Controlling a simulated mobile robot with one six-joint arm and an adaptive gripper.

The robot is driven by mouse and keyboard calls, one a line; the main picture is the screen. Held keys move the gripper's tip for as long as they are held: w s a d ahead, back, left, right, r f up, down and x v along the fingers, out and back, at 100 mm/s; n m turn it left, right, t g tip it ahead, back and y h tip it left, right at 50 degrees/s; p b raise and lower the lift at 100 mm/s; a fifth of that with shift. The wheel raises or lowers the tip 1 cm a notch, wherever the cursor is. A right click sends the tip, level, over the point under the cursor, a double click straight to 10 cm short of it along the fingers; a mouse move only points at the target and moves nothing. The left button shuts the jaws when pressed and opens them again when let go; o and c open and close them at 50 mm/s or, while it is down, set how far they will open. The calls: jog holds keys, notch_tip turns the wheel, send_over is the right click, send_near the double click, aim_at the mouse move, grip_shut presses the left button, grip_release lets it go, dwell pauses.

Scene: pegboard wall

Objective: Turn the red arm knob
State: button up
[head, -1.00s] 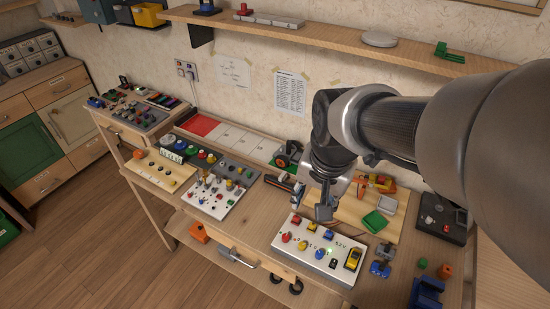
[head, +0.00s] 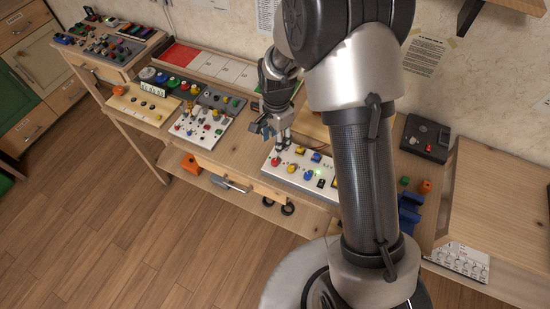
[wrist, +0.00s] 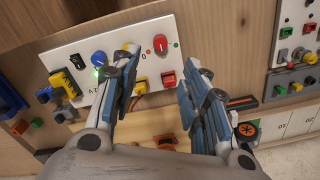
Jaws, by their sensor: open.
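The red knob (head: 276,161) sits at the left end of a white control panel (head: 330,192) on the bench. In the wrist view the red knob (wrist: 160,43) stands on the panel face beyond my fingertips, roughly between their lines. My gripper (head: 280,142) is just above that end of the panel. In the wrist view my gripper (wrist: 163,65) is open, with its two blue-padded fingers apart and nothing between them. I cannot tell whether a finger touches the knob.
Beside the red knob are a yellow knob (wrist: 121,55), a blue knob (wrist: 99,58), a red switch (wrist: 168,78) and a lit green lamp (wrist: 98,73). Another white panel (head: 202,127) with several controls lies to the left. A black box (head: 426,138) stands to the right.

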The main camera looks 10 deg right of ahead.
aim_at(275, 161)
notch_tip(275, 161, down, 12)
jog(key=b, duration=0.3)
jog(key=shift+w, duration=0.1)
grip_shut()
dwell(0.4)
